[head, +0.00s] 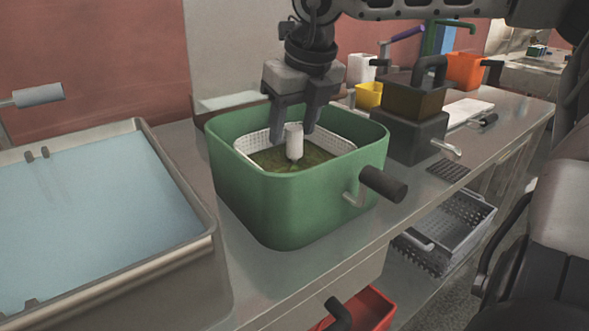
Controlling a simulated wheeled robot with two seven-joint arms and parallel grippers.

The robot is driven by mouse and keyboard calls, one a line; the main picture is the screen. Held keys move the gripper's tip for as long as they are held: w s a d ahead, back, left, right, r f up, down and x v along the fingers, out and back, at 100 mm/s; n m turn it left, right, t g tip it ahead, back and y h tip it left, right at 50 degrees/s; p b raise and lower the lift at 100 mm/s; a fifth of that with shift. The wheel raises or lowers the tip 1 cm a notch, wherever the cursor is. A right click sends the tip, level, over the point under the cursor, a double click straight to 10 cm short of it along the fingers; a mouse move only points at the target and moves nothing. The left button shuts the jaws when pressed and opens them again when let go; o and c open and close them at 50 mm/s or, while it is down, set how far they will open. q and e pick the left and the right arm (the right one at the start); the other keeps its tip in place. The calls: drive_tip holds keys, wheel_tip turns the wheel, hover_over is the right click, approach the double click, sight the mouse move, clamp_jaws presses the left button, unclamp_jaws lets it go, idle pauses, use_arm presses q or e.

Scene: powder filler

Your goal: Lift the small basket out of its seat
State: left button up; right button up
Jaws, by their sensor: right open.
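The small basket (341,143) is white and perforated. It sits inside a green square tub (290,205) with dark green-brown contents. A white upright post or knob (294,141) stands in the basket's middle. My right gripper (292,132) points down from above, open. Its two dark fingers appear to be on either side of the knob, with no clear contact visible. The fingers hide part of the basket's back rim. My left gripper is not in view.
A steel basin of pale blue liquid (110,210) stands at left. The tub's dark handle (383,184) juts out at right. A dark box-shaped device (410,130) and a yellow container (369,95) stand behind. A grey basket (450,225) and red bin (368,308) are below the counter.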

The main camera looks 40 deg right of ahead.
sight(293, 150)
drive_tip(key=x, duration=0.2)
drive_tip(key=s+x, duration=0.1)
drive_tip(key=x, duration=0.1)
drive_tip(key=shift+d+f, duration=0.1)
drive_tip(key=shift+f, duration=0.25)
drive_tip(key=shift+w+f, duration=0.25)
drive_tip(key=shift+f, duration=0.15)
drive_tip(key=c, duration=1.1)
